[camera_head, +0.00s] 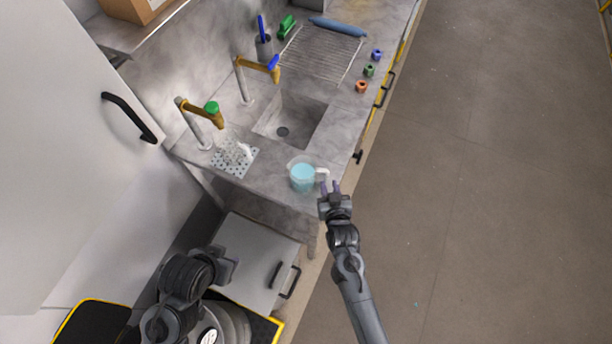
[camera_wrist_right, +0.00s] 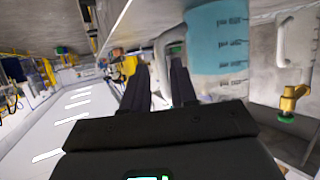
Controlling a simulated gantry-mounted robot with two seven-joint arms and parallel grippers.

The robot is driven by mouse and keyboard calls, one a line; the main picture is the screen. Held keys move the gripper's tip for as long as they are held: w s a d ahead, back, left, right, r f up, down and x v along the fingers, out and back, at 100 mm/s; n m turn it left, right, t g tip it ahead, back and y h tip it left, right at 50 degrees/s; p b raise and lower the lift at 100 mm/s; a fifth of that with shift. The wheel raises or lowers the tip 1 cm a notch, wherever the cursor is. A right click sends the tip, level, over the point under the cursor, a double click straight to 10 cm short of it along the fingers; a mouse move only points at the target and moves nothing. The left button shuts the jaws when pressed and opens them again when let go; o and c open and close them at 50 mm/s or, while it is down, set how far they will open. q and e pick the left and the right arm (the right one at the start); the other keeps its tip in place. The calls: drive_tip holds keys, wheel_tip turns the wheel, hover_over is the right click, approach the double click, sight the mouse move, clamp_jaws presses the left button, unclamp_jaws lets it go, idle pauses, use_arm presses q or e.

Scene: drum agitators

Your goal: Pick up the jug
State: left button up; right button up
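The jug (camera_head: 301,178) is clear, with light blue liquid in it. It stands upright on the grey counter near its front corner, its handle (camera_head: 323,174) towards the right. My right gripper (camera_head: 330,187) is just beside the handle, with its fingers pointing at it. In the right wrist view the jug (camera_wrist_right: 217,45) is close on the right, and the two fingers (camera_wrist_right: 158,82) are apart, with the pale handle just beyond or between their tips. I cannot tell whether they touch it. My left gripper (camera_head: 226,268) is low and away from the jug; its finger opening is unclear.
A sink (camera_head: 291,125) lies behind the jug. Two yellow-topped taps, one with a green end (camera_head: 212,108), stand left of it. A perforated drain plate (camera_head: 235,158) is left of the jug. A wire rack (camera_head: 320,54) and small coloured pieces (camera_head: 362,86) are farther back. Open floor lies right.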

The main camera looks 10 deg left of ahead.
sight(327, 179)
drive_tip(key=shift+x, duration=2.35)
drive_tip(key=shift+a+r, duration=0.1)
drive_tip(key=shift+r, duration=0.05)
clamp_jaws()
drive_tip(key=shift+r, duration=0.1)
